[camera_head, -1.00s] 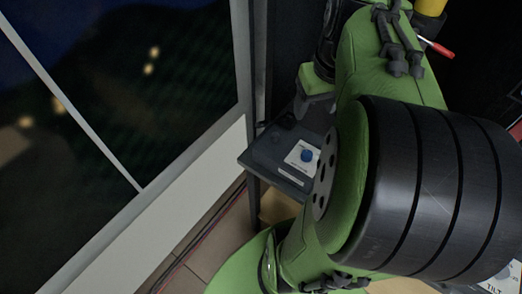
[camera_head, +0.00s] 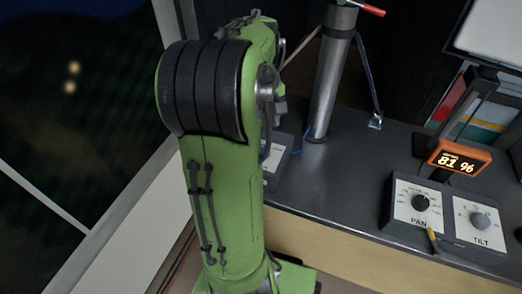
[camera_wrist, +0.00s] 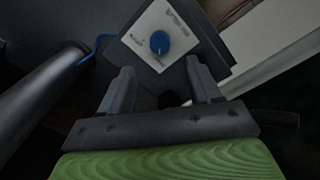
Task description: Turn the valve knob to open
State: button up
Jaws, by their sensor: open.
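The valve knob (camera_wrist: 159,42) is a round blue knob on a white plate, set on a dark box (camera_wrist: 205,50). It shows in the upper middle of the wrist view. My gripper (camera_wrist: 160,72) is open, its two fingers pointing towards the plate. The knob appears ahead of the fingertips, between their directions, and nothing is between the fingers. In the head view, only an edge of the dark box (camera_head: 277,153) shows beside my green arm. The knob and my fingers are hidden there behind the arm.
A metal pole (camera_head: 330,80) rises from the dark desk (camera_head: 330,185) near the box; a pole also shows left in the wrist view (camera_wrist: 40,95). A PAN/TILT control box (camera_head: 450,215) and an orange display (camera_head: 459,158) stand at right. A window (camera_head: 70,130) is at left.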

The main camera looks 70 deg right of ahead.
aim_at(264, 149)
notch_tip(264, 149, down, 9)
jog(key=b, duration=0.3)
jog(key=shift+s+d+f, duration=0.15)
jog(key=shift+c, duration=0.4)
jog(key=c, duration=1)
